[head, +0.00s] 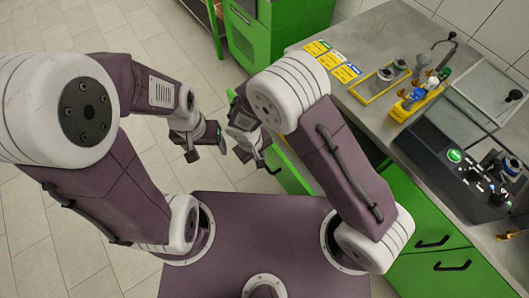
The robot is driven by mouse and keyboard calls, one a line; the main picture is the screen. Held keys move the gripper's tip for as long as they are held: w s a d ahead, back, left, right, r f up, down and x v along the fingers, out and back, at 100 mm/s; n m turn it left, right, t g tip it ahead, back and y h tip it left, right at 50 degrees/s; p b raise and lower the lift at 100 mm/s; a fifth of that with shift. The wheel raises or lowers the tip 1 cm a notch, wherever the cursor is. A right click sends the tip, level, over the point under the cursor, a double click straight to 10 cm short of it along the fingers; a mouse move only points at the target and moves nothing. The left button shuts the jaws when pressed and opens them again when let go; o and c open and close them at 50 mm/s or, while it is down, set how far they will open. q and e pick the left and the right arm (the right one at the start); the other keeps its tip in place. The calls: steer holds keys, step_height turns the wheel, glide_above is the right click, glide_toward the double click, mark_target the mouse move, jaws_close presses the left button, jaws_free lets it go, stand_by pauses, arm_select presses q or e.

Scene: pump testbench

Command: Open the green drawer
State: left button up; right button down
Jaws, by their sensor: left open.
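A green drawer front (292,178) with a dark handle (269,162) shows between my arms, left of the counter. My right arm covers part of it, so how far out it stands is hard to tell. My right gripper (248,150) is close to the handle at its upper left; whether it touches the handle or is shut is unclear. My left gripper (207,150) is open and empty, left of the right gripper and above the floor.
The grey counter (375,108) carries yellow and blue cards (331,60), a yellow-framed tray (380,82), a pump fixture (418,95) and a black control panel (452,160). Other green drawers (425,250) are at the lower right. A green cabinet (262,38) stands behind. Tiled floor is clear at left.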

steer(key=shift+s+a, duration=0.1)
steer(key=shift+a, duration=0.05)
steer(key=c, duration=1.5)
jaws_free()
